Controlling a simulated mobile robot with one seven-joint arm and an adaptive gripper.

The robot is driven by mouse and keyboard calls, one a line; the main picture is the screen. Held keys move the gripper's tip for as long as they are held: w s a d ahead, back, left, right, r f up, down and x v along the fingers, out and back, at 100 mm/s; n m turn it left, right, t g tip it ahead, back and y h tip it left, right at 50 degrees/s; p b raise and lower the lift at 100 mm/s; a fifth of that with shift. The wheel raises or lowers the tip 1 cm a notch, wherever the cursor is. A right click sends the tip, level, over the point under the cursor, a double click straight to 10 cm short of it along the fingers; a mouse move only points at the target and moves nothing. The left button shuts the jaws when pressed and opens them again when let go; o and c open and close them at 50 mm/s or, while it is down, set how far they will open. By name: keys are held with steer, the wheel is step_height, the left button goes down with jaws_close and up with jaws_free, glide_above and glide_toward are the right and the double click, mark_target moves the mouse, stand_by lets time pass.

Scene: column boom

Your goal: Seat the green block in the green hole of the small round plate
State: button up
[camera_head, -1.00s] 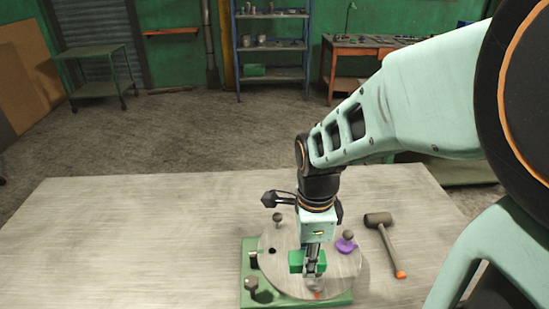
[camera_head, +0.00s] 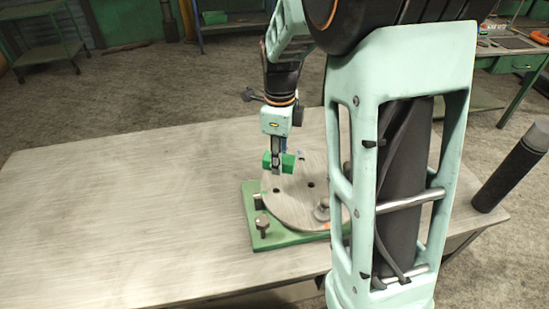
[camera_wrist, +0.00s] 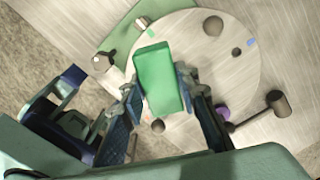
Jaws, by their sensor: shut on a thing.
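My gripper (camera_head: 276,171) is shut on the green block (camera_head: 288,162) and holds it over the far left part of the round plate (camera_head: 285,210) in the head view. In the wrist view the block (camera_wrist: 158,75) is between my fingers, above the plate (camera_wrist: 205,70). I cannot tell its exact height. A dark hole (camera_wrist: 236,52) shows near a blue mark (camera_wrist: 252,43). A teal-green mark (camera_wrist: 152,32) shows at the plate's edge beside the block's end. No hole is visible beside it; the block may cover it.
The plate lies on a green base (camera_head: 256,240) with knobs (camera_head: 262,223) around it. A grey knob (camera_wrist: 213,25) stands on the plate. The table's left side (camera_head: 120,220) is clear.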

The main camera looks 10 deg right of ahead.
steer(key=shift+w+a+f+m, duration=0.2)
steer(key=shift+w+f+m, duration=0.1)
steer(key=shift+w, duration=0.35)
step_height(320, 180, down, 6)
steer(key=b, duration=0.5)
steer(key=shift+r, duration=0.1)
stand_by(0.5)
steer(key=shift+f, duration=0.25)
steer(key=shift+f+b, duration=1.4)
steer(key=shift+f, duration=0.7)
steer(key=o, duration=0.9)
